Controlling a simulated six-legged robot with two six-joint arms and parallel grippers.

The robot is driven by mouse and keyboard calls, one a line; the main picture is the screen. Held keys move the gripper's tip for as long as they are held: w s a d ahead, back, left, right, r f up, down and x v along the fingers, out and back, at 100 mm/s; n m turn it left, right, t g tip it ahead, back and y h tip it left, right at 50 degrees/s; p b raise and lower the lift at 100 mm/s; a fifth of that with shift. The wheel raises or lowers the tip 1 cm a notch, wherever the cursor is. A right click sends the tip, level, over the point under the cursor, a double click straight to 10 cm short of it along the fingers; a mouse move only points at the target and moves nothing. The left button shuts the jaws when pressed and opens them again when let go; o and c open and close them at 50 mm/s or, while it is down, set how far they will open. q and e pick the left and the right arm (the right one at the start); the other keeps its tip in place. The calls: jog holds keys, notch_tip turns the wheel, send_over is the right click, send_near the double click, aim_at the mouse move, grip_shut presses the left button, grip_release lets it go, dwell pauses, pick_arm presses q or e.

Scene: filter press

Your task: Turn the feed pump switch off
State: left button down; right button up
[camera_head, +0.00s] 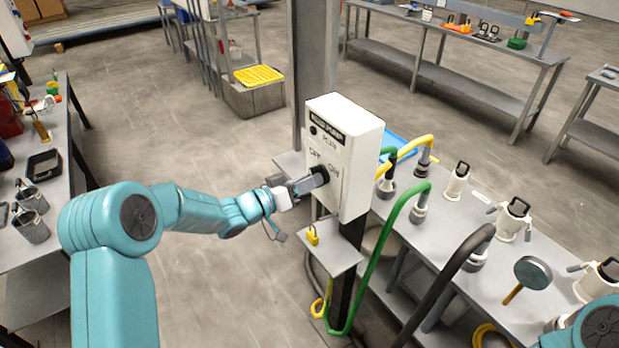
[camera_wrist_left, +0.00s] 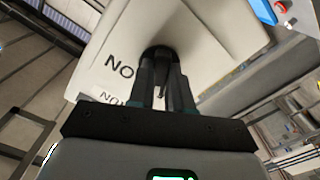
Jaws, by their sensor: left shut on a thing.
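The feed pump switch box (camera_head: 346,150) is a white box on a dark post, with a black label near its top and lettering on its front. Its black rotary knob (camera_head: 321,175) sits low on the front face. My left gripper (camera_head: 312,182) is at the knob and shut on it. In the left wrist view the gripper fingers (camera_wrist_left: 162,85) close around the dark knob (camera_wrist_left: 160,56), with "NO" lettering beside it on the white box face (camera_wrist_left: 120,50). The fingers hide much of the knob, so its exact angle is hard to read. My right gripper is not in view.
A small shelf (camera_head: 331,258) with a yellow padlock (camera_head: 313,236) is below the box. A grey bench (camera_head: 460,225) with green, yellow and black hoses stands to the right. A side table (camera_head: 40,245) is at left. Open floor (camera_head: 205,270) lies between.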

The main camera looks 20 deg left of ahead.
pick_arm(q)
jog(key=shift+a+r+n+p, duration=0.15)
jog(key=shift+n+p, duration=0.25)
jog(key=shift+n, duration=1)
jog(key=c, duration=1.4)
grip_release()
jog(key=o, duration=0.4)
jog(key=shift+a, duration=0.1)
jog(key=shift+c, duration=0.2)
jog(key=b+v, duration=0.3)
jog(key=v, duration=1.3)
jog(key=shift+s, duration=0.25)
jog(key=shift+a, duration=0.15)
